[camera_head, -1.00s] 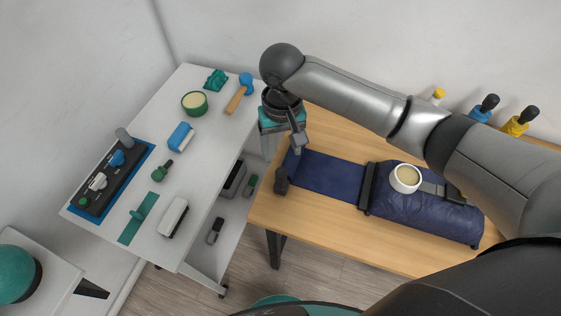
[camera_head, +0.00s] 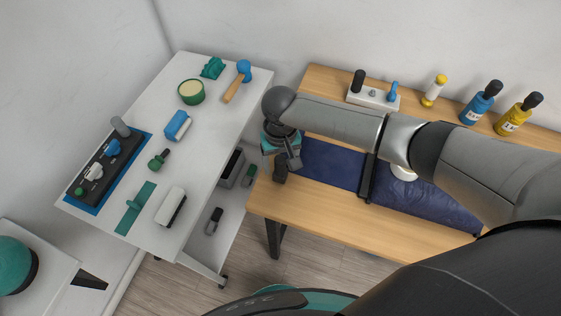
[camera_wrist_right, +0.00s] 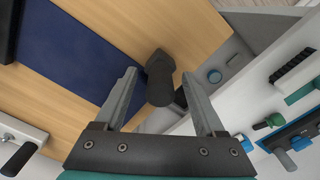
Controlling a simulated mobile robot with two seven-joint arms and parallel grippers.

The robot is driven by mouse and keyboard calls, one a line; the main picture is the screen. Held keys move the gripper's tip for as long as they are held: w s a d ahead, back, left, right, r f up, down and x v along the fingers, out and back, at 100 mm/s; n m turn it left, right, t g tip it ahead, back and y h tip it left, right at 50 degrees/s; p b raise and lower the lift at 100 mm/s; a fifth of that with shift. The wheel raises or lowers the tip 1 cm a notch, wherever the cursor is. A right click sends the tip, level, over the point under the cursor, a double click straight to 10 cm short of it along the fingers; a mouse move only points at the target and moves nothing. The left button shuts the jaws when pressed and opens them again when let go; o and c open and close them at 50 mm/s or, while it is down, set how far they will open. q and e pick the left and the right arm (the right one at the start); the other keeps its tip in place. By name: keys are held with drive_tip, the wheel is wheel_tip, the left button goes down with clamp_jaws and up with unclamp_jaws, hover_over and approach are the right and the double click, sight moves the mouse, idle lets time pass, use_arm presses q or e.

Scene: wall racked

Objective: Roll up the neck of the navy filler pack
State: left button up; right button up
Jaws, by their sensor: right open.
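The navy filler pack lies on the wooden table, its full body (camera_head: 425,205) at the right and its flat neck (camera_head: 332,165) running left. A black bar (camera_head: 368,178) crosses where they meet. A black upright piece (camera_head: 280,170) stands at the table's left end, near the neck's end. My right gripper (camera_head: 292,160) is over that end, open. In the right wrist view the black piece (camera_wrist_right: 160,70) shows between the spread fingers (camera_wrist_right: 160,82); I cannot tell whether they touch it. The flat navy neck (camera_wrist_right: 65,50) lies left of them. My left gripper is not in view.
A cream cup (camera_head: 403,173) on the pack is partly hidden by my right arm. Bottles (camera_head: 480,103) and a white block with knobs (camera_head: 372,97) stand along the table's back. A white bench (camera_head: 205,140) with tools stands left, across a gap.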

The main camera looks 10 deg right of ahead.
clamp_jaws()
idle(0.4)
